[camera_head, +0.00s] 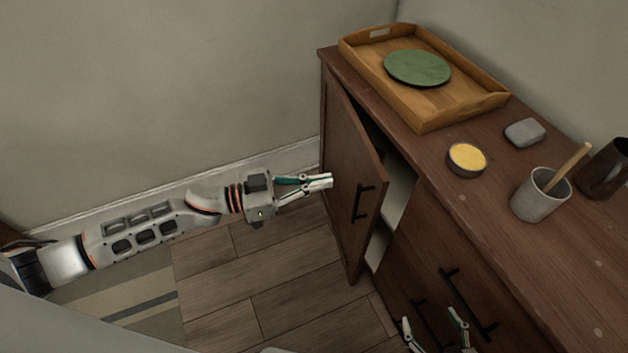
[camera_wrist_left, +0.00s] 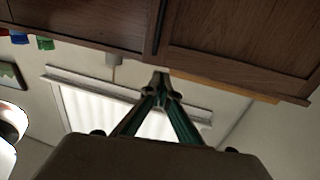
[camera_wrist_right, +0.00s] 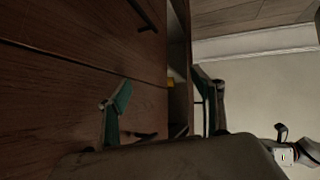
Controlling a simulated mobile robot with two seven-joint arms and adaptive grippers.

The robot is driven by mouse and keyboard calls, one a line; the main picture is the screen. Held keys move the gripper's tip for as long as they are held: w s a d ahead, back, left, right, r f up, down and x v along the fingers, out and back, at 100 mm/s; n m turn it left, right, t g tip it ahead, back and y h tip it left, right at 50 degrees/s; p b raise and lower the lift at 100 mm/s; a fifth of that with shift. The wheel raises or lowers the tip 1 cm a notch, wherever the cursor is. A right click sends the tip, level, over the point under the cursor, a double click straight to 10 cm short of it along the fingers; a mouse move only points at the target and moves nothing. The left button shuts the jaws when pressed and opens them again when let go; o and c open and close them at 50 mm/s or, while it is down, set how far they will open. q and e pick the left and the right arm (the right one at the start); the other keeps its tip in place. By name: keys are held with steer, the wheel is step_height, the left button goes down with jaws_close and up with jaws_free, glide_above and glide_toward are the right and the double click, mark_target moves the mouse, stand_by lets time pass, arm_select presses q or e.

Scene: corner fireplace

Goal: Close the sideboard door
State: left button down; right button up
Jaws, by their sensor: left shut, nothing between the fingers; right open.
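The sideboard door (camera_head: 350,140) stands ajar, with a dark gap between its free edge and the cabinet. Its black bar handle (camera_head: 362,203) is on the outer face. Pale shelves (camera_head: 398,195) show through the gap. My left gripper (camera_head: 327,181) is shut and empty, its tips close to the door's outer face; I cannot tell whether they touch.
The sideboard top (camera_head: 455,205) holds a wooden tray (camera_head: 435,115) with a green plate (camera_head: 417,68), a yellow-filled bowl (camera_head: 467,159), a grey block (camera_head: 525,132), a grey cup (camera_head: 540,195) and a dark vessel (camera_head: 604,169). Bare floor (camera_head: 290,270) lies left of the door.

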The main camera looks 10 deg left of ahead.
mark_target(375, 170)
arm_select(q)
steer(key=x, duration=0.9)
steer(key=shift+d+b, duration=0.1)
steer(key=shift+b, duration=0.3)
steer(key=shift+w+d, duration=0.15)
arm_select(e)
steer(key=shift+w+a, duration=0.1)
steer(key=shift+w, duration=0.05)
steer(key=shift+w+r, duration=0.1)
